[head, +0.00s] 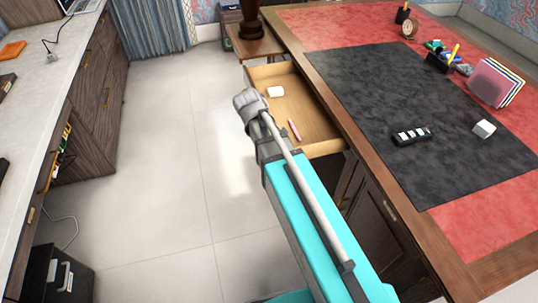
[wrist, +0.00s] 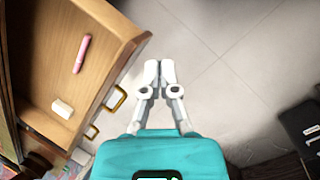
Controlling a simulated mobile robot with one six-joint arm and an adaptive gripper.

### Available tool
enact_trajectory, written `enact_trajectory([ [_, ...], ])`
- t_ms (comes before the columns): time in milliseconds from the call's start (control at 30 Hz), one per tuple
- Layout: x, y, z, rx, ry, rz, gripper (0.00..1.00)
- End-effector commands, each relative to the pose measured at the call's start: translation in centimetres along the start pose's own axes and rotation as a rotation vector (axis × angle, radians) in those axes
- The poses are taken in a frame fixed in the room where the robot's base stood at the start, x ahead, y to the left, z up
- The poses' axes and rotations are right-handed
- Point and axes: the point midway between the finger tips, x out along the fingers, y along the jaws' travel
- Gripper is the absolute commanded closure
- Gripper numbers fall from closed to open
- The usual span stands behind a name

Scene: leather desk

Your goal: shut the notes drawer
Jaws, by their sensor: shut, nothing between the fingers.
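The notes drawer is pulled open from the desk, with its wooden floor (head: 290,88) in plain view. A white block (head: 275,92) and a pink pen (head: 295,130) lie in it. In the wrist view the drawer (wrist: 48,75) is at the left, with a brass handle (wrist: 116,97) on its front. My gripper (wrist: 160,68) is shut and empty, its fingertips just outside the drawer front, to its right. Contact cannot be told. In the head view my gripper (head: 250,106) is over the drawer's outer side and hides part of the front.
The desk top (head: 370,100) bears a black mat, a white block and pen holders. A counter (head: 40,90) runs along the left. A black box (head: 60,275) stands on the floor at lower left. The tiled floor (head: 165,150) between is clear.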

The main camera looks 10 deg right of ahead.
Motion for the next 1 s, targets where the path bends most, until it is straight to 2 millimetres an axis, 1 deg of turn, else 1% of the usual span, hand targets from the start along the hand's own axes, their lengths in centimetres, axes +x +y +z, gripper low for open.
enact_trajectory([
  [33,1.2,0.0,-1.9,-0.072,-0.022,0.026,1.00],
  [300,2.9,-0.2,-8.0,-0.449,-0.167,0.151,1.00],
  [500,3.3,-0.8,-12.1,-0.692,-0.285,0.217,1.00],
  [600,3.2,-1.1,-13.4,-0.777,-0.332,0.236,1.00],
  [700,3.1,-1.3,-14.2,-0.831,-0.363,0.247,1.00],
  [800,2.9,-1.4,-14.5,-0.857,-0.379,0.252,1.00],
  [1000,2.8,-1.4,-14.5,-0.863,-0.382,0.253,1.00],
])
